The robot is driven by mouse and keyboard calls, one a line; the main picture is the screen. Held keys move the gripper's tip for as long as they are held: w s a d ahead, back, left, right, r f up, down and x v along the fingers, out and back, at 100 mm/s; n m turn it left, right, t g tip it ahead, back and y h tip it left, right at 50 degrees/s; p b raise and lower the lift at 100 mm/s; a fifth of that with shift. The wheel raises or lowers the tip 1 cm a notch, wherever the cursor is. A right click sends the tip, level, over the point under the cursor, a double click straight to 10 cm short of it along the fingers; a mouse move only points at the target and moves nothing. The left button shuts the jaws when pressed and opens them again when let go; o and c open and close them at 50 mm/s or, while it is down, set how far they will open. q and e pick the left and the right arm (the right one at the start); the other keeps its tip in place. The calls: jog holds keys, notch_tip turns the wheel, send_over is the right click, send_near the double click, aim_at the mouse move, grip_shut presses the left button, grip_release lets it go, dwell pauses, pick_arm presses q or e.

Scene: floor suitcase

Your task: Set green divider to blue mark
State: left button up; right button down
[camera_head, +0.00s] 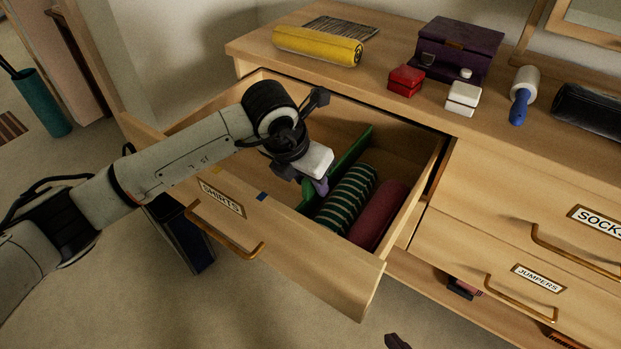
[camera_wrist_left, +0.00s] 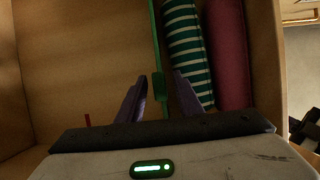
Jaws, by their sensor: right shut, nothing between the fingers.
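The green divider (camera_head: 352,152) stands in the open shirts drawer, just left of a green-striped roll. It also shows in the left wrist view (camera_wrist_left: 155,45). The blue mark (camera_head: 262,197) is on the top edge of the drawer front, left of the divider's near end. My left gripper (camera_head: 318,186) reaches down into the drawer at the divider's near end. In the left wrist view its two purple fingers (camera_wrist_left: 158,100) are apart, one on each side of the divider, with gaps visible. My right gripper (camera_head: 397,341) barely shows at the bottom edge, shut and empty.
The striped roll (camera_head: 347,197) and a maroon roll (camera_head: 379,215) lie right of the divider. The drawer's left part looks bare. A red mark (camera_wrist_left: 87,120) shows in the left wrist view. A yellow roll (camera_head: 318,46) and purple box (camera_head: 458,50) stand on the dresser top.

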pick_arm(q)
jog(key=v, duration=1)
jog(key=shift+p, duration=0.3)
